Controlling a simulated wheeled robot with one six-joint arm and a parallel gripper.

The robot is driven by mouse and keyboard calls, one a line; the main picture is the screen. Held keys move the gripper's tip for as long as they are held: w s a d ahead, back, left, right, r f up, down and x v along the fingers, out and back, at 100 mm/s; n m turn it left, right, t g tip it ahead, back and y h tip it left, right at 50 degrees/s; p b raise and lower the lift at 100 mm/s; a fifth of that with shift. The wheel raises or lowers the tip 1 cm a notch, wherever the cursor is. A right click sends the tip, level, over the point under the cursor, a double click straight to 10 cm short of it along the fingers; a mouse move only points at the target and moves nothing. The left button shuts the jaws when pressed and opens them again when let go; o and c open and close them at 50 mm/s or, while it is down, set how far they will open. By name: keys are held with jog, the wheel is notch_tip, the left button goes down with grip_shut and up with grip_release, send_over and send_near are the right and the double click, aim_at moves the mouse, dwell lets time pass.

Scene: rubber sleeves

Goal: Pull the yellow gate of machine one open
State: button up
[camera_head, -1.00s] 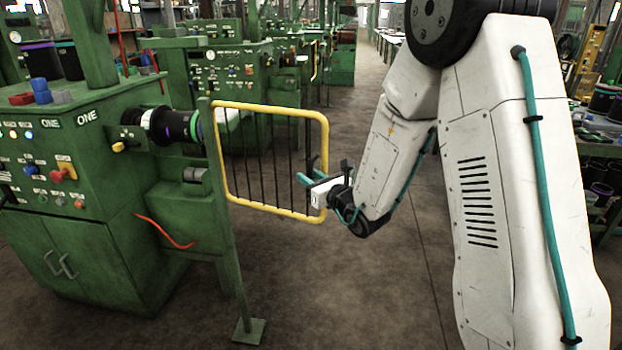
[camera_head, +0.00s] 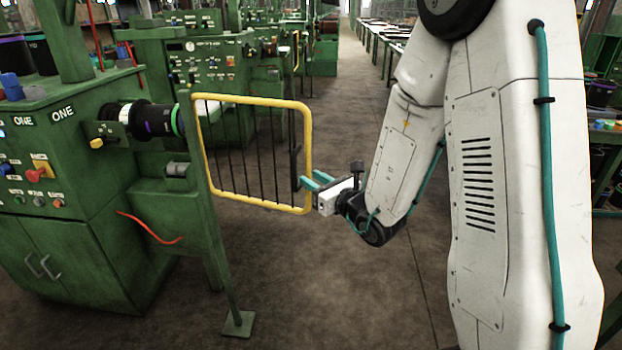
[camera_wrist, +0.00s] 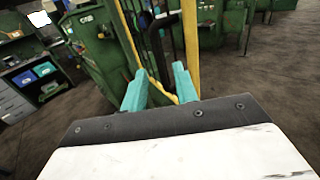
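The yellow gate (camera_head: 252,98) has a yellow tube frame with thin black bars. It hangs from a green post (camera_head: 210,190) at machine one (camera_head: 70,190) and stands out to the right of it, swung clear of the machine's body. A dark upright handle (camera_head: 295,165) sits near the gate's free right edge; a dark bar, seemingly this handle, shows in the wrist view (camera_wrist: 160,45). My gripper (camera_head: 311,181) is at that free edge, its teal fingers spread. In the wrist view my gripper (camera_wrist: 158,82) has its fingers apart with nothing clasped between them. Whether a finger touches the gate cannot be told.
The post's foot plate (camera_head: 238,323) stands on the floor in front of the gate. Another green machine (camera_head: 200,70) stands behind it. The brown floor (camera_head: 330,290) below and right of the gate is clear. A blue bin (camera_wrist: 44,70) shows at left in the wrist view.

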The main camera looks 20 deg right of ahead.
jog(key=shift+d, duration=0.25)
grip_shut()
jog(key=w+d+n+y, duration=0.2)
jog(key=w+d+n, duration=0.2)
jog(key=d+n, duration=0.85)
jog(key=w+a+n+g+y, duration=0.1)
jog(key=w+a+n, duration=0.4)
jog(key=a+n, duration=0.2)
jog(key=shift+w+a+n+g, duration=0.3)
jog(key=shift+w+a+n, duration=0.1)
jog(key=shift+n, duration=0.05)
